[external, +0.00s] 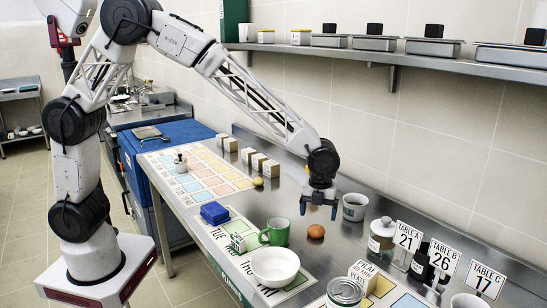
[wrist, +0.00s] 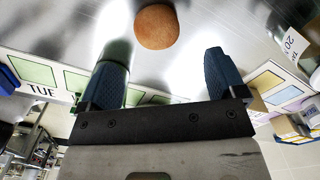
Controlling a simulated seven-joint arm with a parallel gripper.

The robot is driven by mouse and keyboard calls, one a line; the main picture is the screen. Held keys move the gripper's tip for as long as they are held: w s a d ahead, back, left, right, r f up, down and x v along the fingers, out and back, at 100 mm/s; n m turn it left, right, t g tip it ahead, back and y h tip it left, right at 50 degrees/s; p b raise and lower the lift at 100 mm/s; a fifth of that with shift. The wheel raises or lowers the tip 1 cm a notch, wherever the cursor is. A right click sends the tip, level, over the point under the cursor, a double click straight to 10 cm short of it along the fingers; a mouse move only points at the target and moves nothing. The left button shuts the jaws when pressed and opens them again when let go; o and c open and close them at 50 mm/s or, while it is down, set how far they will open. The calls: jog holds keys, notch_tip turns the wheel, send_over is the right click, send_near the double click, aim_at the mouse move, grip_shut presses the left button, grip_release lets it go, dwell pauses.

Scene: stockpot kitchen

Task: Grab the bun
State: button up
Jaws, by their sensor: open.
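The bun (external: 316,231) is a small round brown roll lying on the steel counter, right of the green mug. It also shows in the wrist view (wrist: 157,27) at the top centre, beyond the fingertips and roughly in line with the gap between them. My gripper (external: 318,208) points down above the counter, close to the bun, with its blue fingers spread. In the wrist view my gripper (wrist: 162,58) has nothing between its fingers. The exact height over the bun is hard to tell.
A green mug (external: 275,235) and a white bowl (external: 275,268) stand left and front of the bun. A grey cup (external: 355,207) and a lidded jar (external: 381,240) stand to its right. Table signs (external: 407,237) stand further right. Bare steel surrounds the bun.

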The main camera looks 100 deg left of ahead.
aim_at(316, 228)
jog(key=shift+f, duration=0.85)
jog(key=shift+s+f, duration=0.15)
jog(key=shift+f, duration=2.45)
jog(key=c, duration=1)
jog(key=shift+r, duration=0.1)
jog(key=shift+r, duration=4.9)
